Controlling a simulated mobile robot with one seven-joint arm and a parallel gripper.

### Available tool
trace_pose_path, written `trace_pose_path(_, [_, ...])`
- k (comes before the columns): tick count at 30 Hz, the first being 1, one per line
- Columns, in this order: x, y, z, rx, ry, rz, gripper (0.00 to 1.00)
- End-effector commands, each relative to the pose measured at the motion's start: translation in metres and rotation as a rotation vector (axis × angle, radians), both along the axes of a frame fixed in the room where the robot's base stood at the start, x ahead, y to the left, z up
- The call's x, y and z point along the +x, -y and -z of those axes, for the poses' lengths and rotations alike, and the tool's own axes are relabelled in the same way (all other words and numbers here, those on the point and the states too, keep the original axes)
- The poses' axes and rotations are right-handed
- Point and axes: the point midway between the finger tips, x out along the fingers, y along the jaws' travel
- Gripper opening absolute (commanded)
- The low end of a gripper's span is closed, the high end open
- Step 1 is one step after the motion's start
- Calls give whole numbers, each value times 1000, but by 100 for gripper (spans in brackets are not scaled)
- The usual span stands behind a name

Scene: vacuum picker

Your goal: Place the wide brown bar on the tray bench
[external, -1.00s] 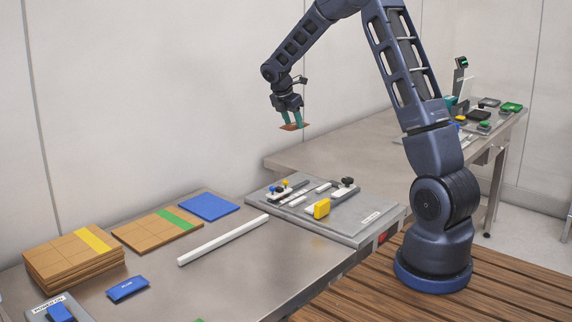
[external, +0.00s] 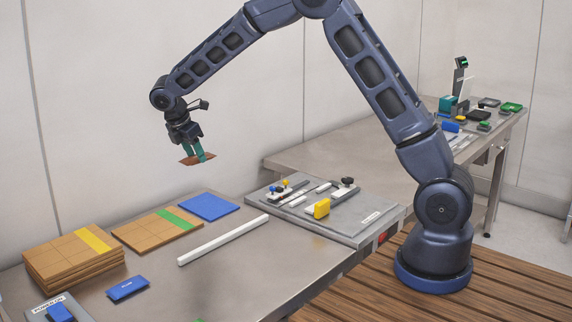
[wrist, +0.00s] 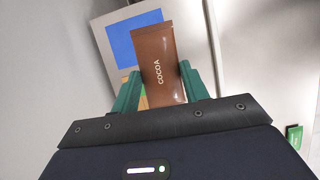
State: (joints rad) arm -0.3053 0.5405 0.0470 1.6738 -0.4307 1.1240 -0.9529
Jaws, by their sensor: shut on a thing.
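The wide brown bar (external: 192,160) is held in the air by my gripper (external: 199,152), above the back of the near bench (external: 245,268). In the wrist view the bar (wrist: 162,62) shows a "COCOA" label and sits between the two green fingers of my gripper (wrist: 160,85), which are shut on it. The near bench bears several tan square-marked stacks and mats. I cannot tell from the pictures which bench is called the tray bench.
A blue mat (external: 208,207), a tan mat with a green stripe (external: 158,231) and a yellow-striped stack (external: 72,258) lie on the near bench. A white bar (external: 223,240) lies right of them. A grey fixture plate (external: 340,222) with a yellow block stands at the bench's right end.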

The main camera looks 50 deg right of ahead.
Motion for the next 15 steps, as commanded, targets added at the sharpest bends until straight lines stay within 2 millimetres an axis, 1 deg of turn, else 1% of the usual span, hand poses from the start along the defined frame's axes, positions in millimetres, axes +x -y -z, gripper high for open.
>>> trace_pose_path(1, [-6, -24, 0, 1, 0, -9, 22])
trace_pose_path(2, [-9, -37, 0, 1, -1, -9, 22])
trace_pose_path(3, [-15, -54, 0, 1, 0, -12, 22])
trace_pose_path(8, [-39, -120, 1, 0, -1, -17, 22])
trace_pose_path(9, [-46, -135, 1, 1, 0, -18, 22])
trace_pose_path(11, [-58, -159, 1, 0, -1, -20, 22])
trace_pose_path(12, [-66, -175, 1, 0, -1, -23, 22])
trace_pose_path(14, [-79, -198, 1, 0, 0, -26, 22])
trace_pose_path(15, [-89, -213, 1, 0, -1, -28, 22])
